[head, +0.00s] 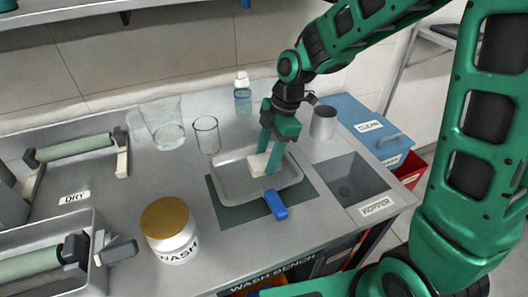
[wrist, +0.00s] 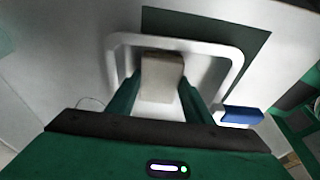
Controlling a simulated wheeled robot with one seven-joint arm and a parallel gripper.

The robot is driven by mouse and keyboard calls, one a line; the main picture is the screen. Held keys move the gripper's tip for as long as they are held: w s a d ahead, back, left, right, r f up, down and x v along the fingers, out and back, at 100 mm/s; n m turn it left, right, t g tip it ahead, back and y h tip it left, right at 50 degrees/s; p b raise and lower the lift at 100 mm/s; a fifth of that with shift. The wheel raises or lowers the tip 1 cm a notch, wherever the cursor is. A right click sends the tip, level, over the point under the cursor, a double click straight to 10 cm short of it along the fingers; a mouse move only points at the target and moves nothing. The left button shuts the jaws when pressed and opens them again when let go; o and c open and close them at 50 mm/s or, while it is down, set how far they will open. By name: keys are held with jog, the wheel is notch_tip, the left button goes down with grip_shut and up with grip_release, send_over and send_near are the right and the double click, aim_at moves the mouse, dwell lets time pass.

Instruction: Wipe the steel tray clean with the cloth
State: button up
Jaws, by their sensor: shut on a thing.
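The steel tray (head: 229,190) lies on a dark green mat (head: 222,212) on the bench, and its rim also shows in the wrist view (wrist: 190,42). The cloth (head: 257,166) is a pale, block-like pad inside the tray. My gripper (head: 266,165) points down over the tray and is shut on the cloth. In the wrist view the cloth (wrist: 162,78) sits between my two green fingers. I cannot tell whether the cloth touches the tray floor. I see no clear marks on the tray at this size.
A blue object (head: 275,205) lies at the tray's front edge. A glass beaker (head: 207,136), a bottle (head: 242,95) and a metal cup (head: 323,122) stand behind. A WASH jar (head: 170,232) stands front left. The hopper basin (head: 352,185) is sunk at right.

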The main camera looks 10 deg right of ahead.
jog(key=shift+s+d+f, duration=0.1)
jog(key=shift+s+d, duration=0.1)
jog(key=shift+s, duration=0.7)
jog(key=shift+w+r, duration=0.1)
jog(key=shift+r, duration=2.95)
jog(key=shift+r, duration=1.5)
